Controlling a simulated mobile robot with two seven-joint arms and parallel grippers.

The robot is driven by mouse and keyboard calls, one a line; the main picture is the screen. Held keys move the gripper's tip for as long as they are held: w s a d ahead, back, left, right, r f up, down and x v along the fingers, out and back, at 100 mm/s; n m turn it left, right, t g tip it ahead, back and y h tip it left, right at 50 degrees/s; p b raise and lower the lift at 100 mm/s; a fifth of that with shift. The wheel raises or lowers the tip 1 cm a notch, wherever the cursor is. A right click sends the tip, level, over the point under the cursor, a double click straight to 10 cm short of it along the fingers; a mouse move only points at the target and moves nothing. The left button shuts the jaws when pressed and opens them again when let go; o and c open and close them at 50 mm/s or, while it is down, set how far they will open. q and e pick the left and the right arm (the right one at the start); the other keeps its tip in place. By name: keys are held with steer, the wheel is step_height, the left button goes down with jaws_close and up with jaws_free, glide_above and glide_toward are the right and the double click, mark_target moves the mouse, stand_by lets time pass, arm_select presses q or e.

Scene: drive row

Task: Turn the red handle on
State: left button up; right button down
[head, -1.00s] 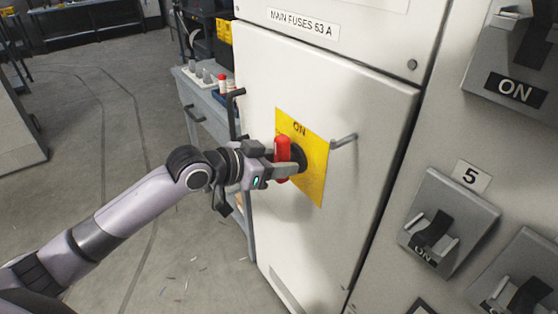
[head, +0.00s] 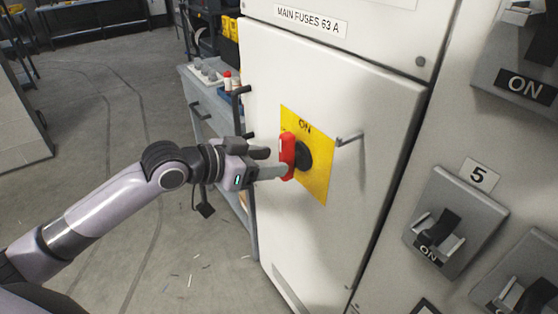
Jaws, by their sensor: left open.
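The red handle (head: 287,150) stands about upright on a dark round hub (head: 304,155). The hub sits on a yellow plate (head: 319,180) on the white cabinet door. "ON" is printed at the top of the plate, above the handle. My left gripper (head: 276,163) is open, in front of and just left of the handle. One fingertip is near the handle's middle and the other near its lower end. I cannot tell whether they touch it. My right gripper is out of view.
A grey metal peg (head: 349,139) sticks out right of the plate. A black door handle (head: 237,108) is on the cabinet's left edge. Grey switches, one (head: 440,235) under a "5" label, are on the right panel. A blue-grey workbench (head: 205,108) stands behind left.

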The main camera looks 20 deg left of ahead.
arm_select(q)
steer(key=shift+v, duration=1.25)
steer(key=shift+s, duration=0.15)
